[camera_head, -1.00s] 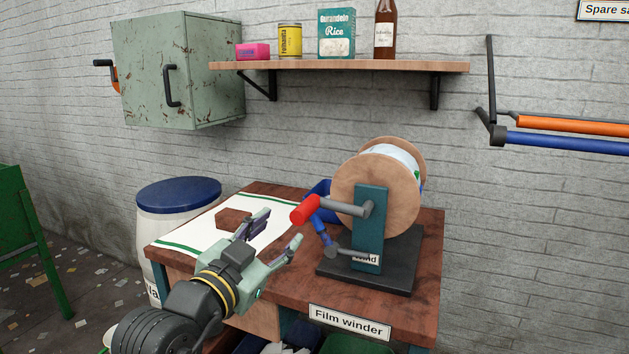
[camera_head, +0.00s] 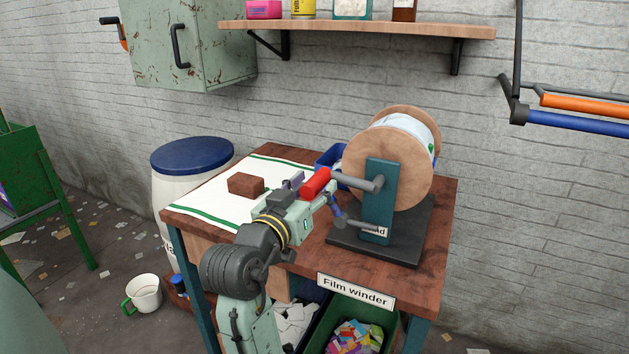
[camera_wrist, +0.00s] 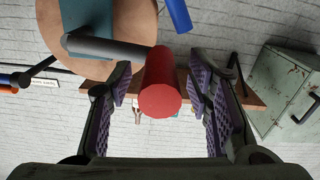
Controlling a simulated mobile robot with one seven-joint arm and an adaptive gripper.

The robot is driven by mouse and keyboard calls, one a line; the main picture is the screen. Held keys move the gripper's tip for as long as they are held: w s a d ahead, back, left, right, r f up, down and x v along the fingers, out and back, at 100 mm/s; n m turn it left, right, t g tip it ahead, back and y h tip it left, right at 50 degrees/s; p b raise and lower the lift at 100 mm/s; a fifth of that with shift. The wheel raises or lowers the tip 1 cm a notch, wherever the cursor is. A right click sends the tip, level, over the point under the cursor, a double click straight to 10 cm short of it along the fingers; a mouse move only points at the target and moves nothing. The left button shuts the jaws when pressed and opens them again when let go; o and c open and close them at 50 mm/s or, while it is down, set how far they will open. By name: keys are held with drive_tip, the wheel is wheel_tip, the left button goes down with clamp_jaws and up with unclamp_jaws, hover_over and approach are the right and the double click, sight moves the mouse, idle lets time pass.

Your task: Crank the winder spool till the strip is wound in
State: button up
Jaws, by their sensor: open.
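The film winder's wooden spool (camera_head: 388,160) stands on a dark base at the right of the table, with some pale strip wound on it. Its teal post (camera_head: 377,200) carries a grey crank arm (camera_head: 354,181) that ends in a red handle (camera_head: 316,183) pointing left. My gripper (camera_head: 305,196) is at the red handle. In the wrist view the red handle (camera_wrist: 160,88) lies between the two open purple-padded fingers (camera_wrist: 165,95), with gaps on both sides. A white strip with green edges (camera_head: 217,196) lies flat on the table, with a brown block (camera_head: 246,184) on it.
A blue lever (camera_head: 334,205) sits just below the red handle, close to my gripper. A blue bin (camera_head: 331,158) stands behind. A shelf (camera_head: 360,29) and a green cabinet (camera_head: 187,42) hang on the wall. A blue-lidded barrel (camera_head: 193,155) stands left of the table.

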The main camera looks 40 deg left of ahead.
drive_tip(key=shift+w+a, duration=0.1)
drive_tip(key=shift+w, duration=0.35)
clamp_jaws()
idle(0.4)
